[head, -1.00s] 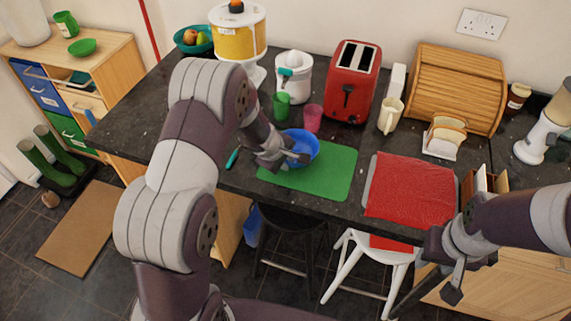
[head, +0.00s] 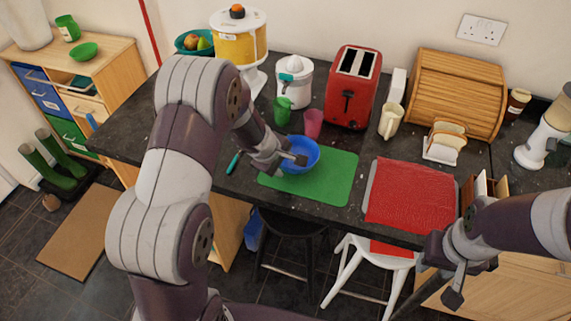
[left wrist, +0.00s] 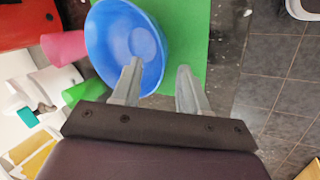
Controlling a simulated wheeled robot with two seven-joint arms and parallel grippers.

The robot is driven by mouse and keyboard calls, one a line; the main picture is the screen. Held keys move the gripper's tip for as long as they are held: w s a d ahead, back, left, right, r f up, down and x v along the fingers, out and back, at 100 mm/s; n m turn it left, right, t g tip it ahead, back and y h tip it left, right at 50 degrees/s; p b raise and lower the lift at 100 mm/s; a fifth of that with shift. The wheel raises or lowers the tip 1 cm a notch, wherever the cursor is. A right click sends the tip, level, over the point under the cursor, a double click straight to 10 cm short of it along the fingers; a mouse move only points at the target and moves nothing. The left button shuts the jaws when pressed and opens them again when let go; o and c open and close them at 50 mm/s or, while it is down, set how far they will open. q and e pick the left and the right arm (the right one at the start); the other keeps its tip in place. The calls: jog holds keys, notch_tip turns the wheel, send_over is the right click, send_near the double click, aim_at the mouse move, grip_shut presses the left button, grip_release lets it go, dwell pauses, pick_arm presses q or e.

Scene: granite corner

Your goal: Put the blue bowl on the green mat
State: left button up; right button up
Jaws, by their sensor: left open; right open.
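The blue bowl (head: 306,149) stands upright at the back left part of the green mat (head: 335,180), overlapping its edge; I cannot tell how much of its base rests on the mat. My left gripper (head: 290,161) is open at the bowl's near left side and covers part of it. In the left wrist view the bowl (left wrist: 120,40) appears empty. One finger of the left gripper (left wrist: 158,85) overlaps the bowl there, and the other is over the mat (left wrist: 190,40). My right gripper (head: 452,285) is open and empty in front of the counter, far from the bowl.
A pink cup (head: 313,123) and a green cup (head: 282,110) stand close behind the bowl. A green-handled utensil (head: 233,163) lies left of the mat. A red toaster (head: 352,90) is behind, and a red cloth (head: 410,195) lies to the right. The mat's right part is clear.

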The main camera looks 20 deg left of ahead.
pick_arm(q)
jog(key=p+v, duration=0.2)
jog(key=v, duration=0.7)
jog(key=s+d+r+m+g+y, duration=0.1)
jog(key=s+m+g, duration=0.1)
jog(key=s+m, duration=0.5)
jog(key=s+d+r+m+g+y, duration=0.1)
jog(key=s+m, duration=0.6)
jog(key=s, duration=0.4)
jog(key=shift+r+g, duration=0.35)
jog(key=shift+g, duration=0.05)
jog(key=shift+s, duration=0.1)
